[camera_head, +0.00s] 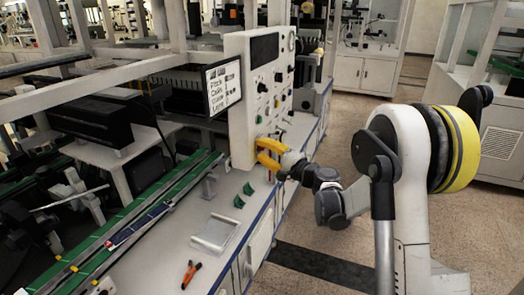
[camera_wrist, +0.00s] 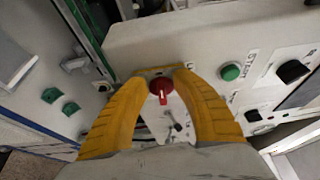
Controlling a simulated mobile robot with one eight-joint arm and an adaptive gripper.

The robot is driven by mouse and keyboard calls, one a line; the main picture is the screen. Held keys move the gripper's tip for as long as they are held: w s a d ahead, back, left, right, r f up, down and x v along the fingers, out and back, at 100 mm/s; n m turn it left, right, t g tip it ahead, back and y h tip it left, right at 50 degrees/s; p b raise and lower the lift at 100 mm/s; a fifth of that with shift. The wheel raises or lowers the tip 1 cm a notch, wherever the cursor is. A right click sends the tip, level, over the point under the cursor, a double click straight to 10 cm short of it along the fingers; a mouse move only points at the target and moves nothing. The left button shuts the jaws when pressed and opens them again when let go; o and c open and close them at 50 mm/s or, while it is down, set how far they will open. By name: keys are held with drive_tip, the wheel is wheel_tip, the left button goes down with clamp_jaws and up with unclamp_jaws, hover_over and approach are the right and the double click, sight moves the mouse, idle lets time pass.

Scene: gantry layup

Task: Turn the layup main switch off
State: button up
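The main switch (camera_wrist: 161,87) is a red rotary knob with a white mark on its handle, seen in the wrist view on the pale control panel (camera_wrist: 135,45). My gripper (camera_wrist: 161,77) has its two yellow fingers apart, one on each side of the red knob. I cannot tell whether either finger touches it. In the head view my gripper (camera_head: 262,152) is at the lower part of the upright control panel (camera_head: 238,110), where the fingers hide the knob.
A green START button (camera_wrist: 230,72) and black switches (camera_wrist: 293,70) sit right of the knob in the wrist view. A small metal lever or key (camera_wrist: 174,122) is below it. A screen (camera_head: 223,85) is mounted beside the panel. Green rails (camera_head: 130,215) and pliers (camera_head: 189,273) are on the bench.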

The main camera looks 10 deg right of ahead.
drive_tip(key=shift+s+d, duration=0.1)
drive_tip(key=v, duration=1.1)
drive_tip(key=shift+s, duration=0.4)
drive_tip(key=shift+d, duration=0.1)
drive_tip(key=s+a+n+g+h, duration=0.3)
drive_tip(key=s+a+n+g, duration=0.25)
drive_tip(key=s+a, duration=0.45)
drive_tip(key=s+d+f+n+g+h, duration=0.1)
drive_tip(key=s+d+n+h, duration=0.1)
drive_tip(key=s, duration=0.8)
drive_tip(key=s+d+f+n+g+h, duration=0.1)
drive_tip(key=s+d+n+h, duration=0.2)
drive_tip(key=s, duration=0.7)
drive_tip(key=shift+s+f+n+h, duration=0.25)
drive_tip(key=shift+f+n+h, duration=0.25)
drive_tip(key=shift+h, duration=0.3)
